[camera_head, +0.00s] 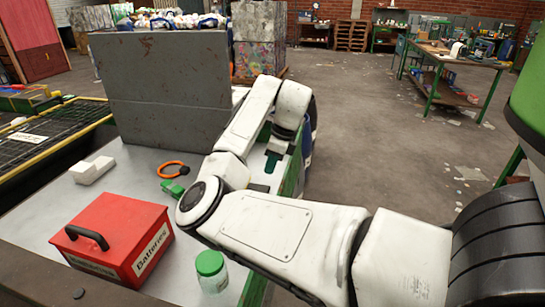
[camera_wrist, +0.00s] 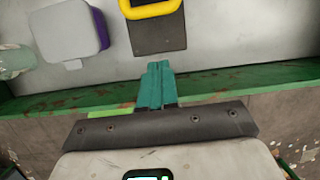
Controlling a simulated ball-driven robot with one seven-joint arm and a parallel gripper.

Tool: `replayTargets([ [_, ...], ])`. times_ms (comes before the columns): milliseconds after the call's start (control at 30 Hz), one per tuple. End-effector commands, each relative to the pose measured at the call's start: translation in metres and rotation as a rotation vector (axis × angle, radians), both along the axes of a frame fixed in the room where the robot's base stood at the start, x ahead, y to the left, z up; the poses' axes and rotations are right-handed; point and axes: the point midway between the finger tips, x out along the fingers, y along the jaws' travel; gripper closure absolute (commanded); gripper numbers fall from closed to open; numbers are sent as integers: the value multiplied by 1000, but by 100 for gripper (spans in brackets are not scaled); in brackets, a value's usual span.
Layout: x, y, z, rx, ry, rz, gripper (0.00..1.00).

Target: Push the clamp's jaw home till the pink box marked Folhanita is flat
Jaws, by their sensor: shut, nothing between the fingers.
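My gripper (camera_wrist: 156,72) has teal fingers that are shut together and empty. In the wrist view they are over the table's green edge, just below a dark block with a yellow handle (camera_wrist: 160,38). I cannot tell whether this block is part of the clamp, or whether the fingers touch it. In the head view my gripper (camera_head: 272,161) shows at the right side of the table, partly hidden by my arm. No pink box marked Folhanita can be made out in either view, and no clamp jaw is clearly seen.
On the grey table (camera_head: 130,165) are a red Batteries box (camera_head: 115,235), a green-lidded jar (camera_head: 212,272), a white block (camera_head: 92,169), an orange ring (camera_head: 173,169) and a small green item (camera_head: 172,188). A grey panel (camera_head: 165,90) stands behind. A white-and-purple container (camera_wrist: 68,35) is left of the dark block.

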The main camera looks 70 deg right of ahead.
Motion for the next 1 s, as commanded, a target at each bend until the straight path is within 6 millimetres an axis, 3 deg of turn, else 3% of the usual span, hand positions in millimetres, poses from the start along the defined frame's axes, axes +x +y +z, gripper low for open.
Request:
replayTargets([
  [200,12,2,-41,2,2,1,100],
  [500,47,5,-46,1,-1,0,100],
  [1000,53,6,-46,0,0,0,100],
])
